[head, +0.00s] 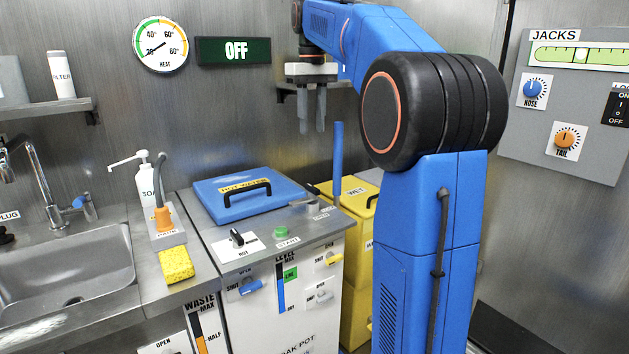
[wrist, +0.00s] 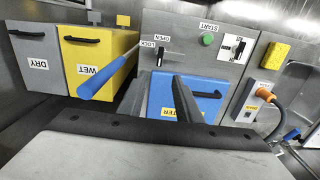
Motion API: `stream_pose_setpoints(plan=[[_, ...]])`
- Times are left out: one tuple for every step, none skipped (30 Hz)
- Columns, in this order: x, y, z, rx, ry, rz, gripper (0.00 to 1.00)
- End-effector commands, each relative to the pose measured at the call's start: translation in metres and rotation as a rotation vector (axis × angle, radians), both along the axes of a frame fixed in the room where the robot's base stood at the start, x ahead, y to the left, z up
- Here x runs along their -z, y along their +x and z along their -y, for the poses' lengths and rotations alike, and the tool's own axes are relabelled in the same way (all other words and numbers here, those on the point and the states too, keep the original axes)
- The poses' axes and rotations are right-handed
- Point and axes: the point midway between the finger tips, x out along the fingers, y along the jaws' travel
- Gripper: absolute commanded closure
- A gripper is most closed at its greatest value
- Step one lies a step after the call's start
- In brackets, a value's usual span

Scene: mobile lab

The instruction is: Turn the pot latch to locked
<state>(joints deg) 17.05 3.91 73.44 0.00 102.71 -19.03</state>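The pot (head: 290,290) is a white cabinet with a grey top and a blue lid (head: 225,203) with a black handle. My gripper (head: 312,127) hangs fingers down, well above and behind the latch, touching nothing. Its two fingers are apart and empty; they also show in the wrist view (wrist: 165,82).
A green START button (head: 281,232) and a black knob (head: 237,238) sit near the latch. A blue pole (head: 338,155) rises beside the yellow WET bin (head: 355,215). The sink, yellow sponge (head: 176,264) and soap bottle (head: 145,182) are left. A wall shelf is behind my gripper.

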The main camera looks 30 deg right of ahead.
Motion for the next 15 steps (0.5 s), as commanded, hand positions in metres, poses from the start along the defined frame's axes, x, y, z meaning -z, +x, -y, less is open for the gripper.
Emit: stream_pose_setpoints(plan=[[0.004,0.000,0.000,0.000,0.000,0.000,0.69],[0.007,0.000,0.000,0.000,0.000,-0.001,0.69],[0.013,-0.001,0.000,0.000,0.001,-0.002,0.69],[0.017,-0.001,0.000,0.000,0.000,-0.002,0.69],[0.021,-0.001,0.000,0.000,0.000,-0.001,0.69],[0.028,-0.002,-0.001,0.000,0.001,-0.002,0.69],[0.033,-0.001,0.000,0.000,0.000,-0.001,0.69],[0.039,-0.001,-0.001,0.000,0.001,-0.002,0.69],[0.046,-0.001,-0.001,0.000,0.000,-0.002,0.69],[0.051,-0.001,-0.001,0.000,0.000,-0.001,0.69],[0.056,-0.002,-0.001,0.000,0.001,-0.002,0.69],[0.064,-0.001,0.000,0.000,0.000,-0.001,0.69],[0.069,-0.001,0.000,0.000,0.001,-0.002,0.69],[0.075,-0.001,-0.001,0.000,0.001,-0.002,0.69],[0.082,-0.001,0.000,0.000,0.000,-0.001,0.69]])
